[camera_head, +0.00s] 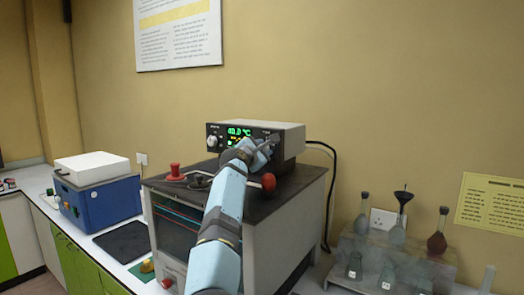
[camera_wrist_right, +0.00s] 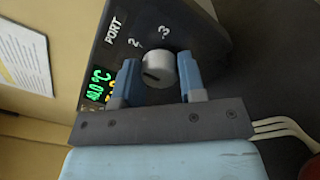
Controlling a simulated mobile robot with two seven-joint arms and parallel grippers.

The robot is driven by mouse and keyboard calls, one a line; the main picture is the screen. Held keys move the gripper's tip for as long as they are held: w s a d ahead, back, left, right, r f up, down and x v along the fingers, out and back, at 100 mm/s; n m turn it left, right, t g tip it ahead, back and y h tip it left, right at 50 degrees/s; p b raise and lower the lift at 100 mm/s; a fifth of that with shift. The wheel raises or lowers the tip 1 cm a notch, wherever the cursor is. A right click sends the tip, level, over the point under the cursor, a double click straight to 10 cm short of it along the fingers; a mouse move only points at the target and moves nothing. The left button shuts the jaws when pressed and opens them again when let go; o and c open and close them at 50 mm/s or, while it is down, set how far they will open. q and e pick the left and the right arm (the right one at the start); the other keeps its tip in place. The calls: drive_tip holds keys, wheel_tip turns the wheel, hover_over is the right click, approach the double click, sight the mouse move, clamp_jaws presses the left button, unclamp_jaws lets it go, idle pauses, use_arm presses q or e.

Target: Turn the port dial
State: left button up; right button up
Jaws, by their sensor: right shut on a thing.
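The port dial (camera_wrist_right: 158,70) is a round silver-grey knob with a dark slot, on a dark panel marked "PORT" with the numbers 2 and 3 in the right wrist view. My right gripper (camera_head: 268,143) is at the front of the control box (camera_head: 290,128), at the right part of its panel. Its two blue fingers stand on either side of the dial, shut on it. In the head view my gripper hides the dial. My left gripper is not in view.
The box sits on a dark-topped oven (camera_head: 305,190) with red knobs (camera_head: 268,182) on top. A blue container (camera_head: 100,200) stands to the left. Glass flasks (camera_head: 437,240) stand on a rack at the right. A black cable (camera_head: 333,190) runs behind the oven.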

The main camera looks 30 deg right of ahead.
drive_tip(key=shift+r+n, duration=0.15)
drive_tip(key=shift+n, duration=0.25)
drive_tip(key=n+p, duration=0.2)
drive_tip(key=n, duration=0.3)
drive_tip(key=n+g+p, duration=0.1)
drive_tip(key=n+p, duration=0.1)
drive_tip(key=n, duration=0.3)
drive_tip(key=shift+w+r+y+p, duration=0.2)
drive_tip(key=shift+y+p, duration=0.1)
drive_tip(key=shift+p, duration=0.1)
drive_tip(key=shift+n, duration=0.3)
drive_tip(key=o, duration=0.9)
drive_tip(key=shift+f+g, duration=0.1)
drive_tip(key=shift+g, duration=0.2)
drive_tip(key=shift+d+f, duration=0.1)
drive_tip(key=shift+d, duration=0.05)
drive_tip(key=shift+a, duration=0.25)
